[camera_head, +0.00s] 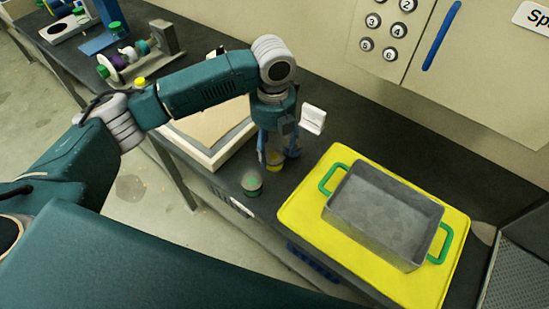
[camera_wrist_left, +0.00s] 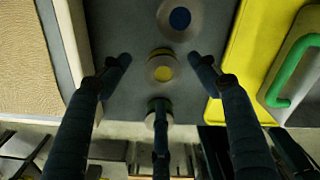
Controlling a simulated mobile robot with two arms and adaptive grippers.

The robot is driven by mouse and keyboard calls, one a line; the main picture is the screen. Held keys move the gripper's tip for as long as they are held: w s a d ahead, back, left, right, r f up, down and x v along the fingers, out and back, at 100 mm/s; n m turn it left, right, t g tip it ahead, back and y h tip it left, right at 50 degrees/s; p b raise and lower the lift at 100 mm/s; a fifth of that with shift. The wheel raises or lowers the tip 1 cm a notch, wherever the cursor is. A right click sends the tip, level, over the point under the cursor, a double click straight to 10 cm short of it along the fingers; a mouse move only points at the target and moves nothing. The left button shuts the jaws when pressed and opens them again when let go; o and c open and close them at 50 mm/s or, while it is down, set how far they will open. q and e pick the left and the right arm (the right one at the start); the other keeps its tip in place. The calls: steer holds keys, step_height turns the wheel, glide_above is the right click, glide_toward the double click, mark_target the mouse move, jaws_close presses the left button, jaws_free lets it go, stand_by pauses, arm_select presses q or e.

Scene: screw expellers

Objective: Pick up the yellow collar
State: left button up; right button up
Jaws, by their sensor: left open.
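The yellow collar (camera_head: 274,159) stands on the dark bench, partly hidden by my left gripper (camera_head: 277,152) in the head view. I cannot tell how far the fingertips are above the bench. My right gripper is not in view.
A green-topped round piece (camera_head: 252,182) stands close by, near the bench's front edge. A blue-centred piece (camera_wrist_left: 180,18) lies beyond the collar. A yellow mat (camera_head: 300,214) carries a grey bin (camera_head: 378,238) with green handles at right. A wooden-topped tray (camera_head: 205,157) is at left.

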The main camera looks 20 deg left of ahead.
mark_target(274, 156)
arm_select(q)
steer(key=f, duration=0.1)
steer(key=f+p, duration=0.1)
steer(key=f, duration=0.1)
steer(key=shift+s+d+f, duration=0.15)
steer(key=shift+s+f, duration=0.05)
steer(key=shift+f, duration=0.35)
steer(key=shift+c, duration=1)
steer(key=c, duration=1.2)
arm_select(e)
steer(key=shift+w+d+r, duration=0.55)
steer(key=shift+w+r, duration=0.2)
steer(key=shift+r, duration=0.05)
arm_select(q)
steer(key=shift+w, duration=0.1)
